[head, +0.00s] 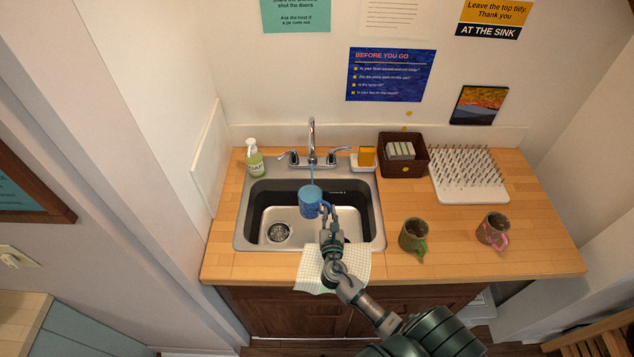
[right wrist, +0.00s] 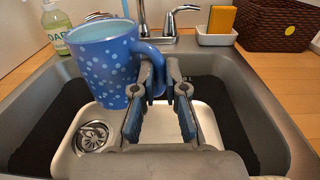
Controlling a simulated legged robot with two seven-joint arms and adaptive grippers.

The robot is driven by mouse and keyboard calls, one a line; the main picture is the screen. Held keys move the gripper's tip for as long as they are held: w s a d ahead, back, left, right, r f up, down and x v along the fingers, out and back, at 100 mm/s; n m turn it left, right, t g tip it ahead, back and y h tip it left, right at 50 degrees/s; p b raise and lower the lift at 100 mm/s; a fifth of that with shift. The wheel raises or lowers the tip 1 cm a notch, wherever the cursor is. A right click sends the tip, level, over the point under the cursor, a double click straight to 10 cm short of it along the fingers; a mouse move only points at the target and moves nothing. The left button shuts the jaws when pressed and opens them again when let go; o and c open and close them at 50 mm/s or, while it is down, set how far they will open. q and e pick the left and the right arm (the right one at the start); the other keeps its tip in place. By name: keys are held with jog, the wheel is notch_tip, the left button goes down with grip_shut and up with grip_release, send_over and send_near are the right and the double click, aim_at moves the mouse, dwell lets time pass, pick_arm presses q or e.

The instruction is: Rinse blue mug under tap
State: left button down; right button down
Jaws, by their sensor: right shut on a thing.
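The blue mug with pale dots (head: 310,203) is held over the sink (head: 240,228), below the tap (head: 312,140). A thin bluish stream runs from the spout down to the mug's mouth. My right gripper (head: 326,211) is shut on the mug's handle, at its right side. In the right wrist view the mug (right wrist: 104,65) looks upright or slightly tilted, with its handle at the fingertips (right wrist: 163,72). The inside of the mug is mostly hidden. My left gripper is not in view.
A soap bottle (head: 254,158) stands left of the tap. A sponge holder (head: 364,161), a brown basket (head: 403,165) and a white spiked drying rack (head: 468,184) stand to the right. Two mugs (head: 413,236) (head: 492,231) stand on the right counter. A checked cloth (head: 306,270) hangs over the front edge.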

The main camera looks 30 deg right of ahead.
jog(key=s+a+r+p, duration=0.2)
jog(key=s+r+p, duration=0.1)
jog(key=shift+a+r, duration=0.1)
jog(key=shift+a, duration=0.05)
dwell(0.3)
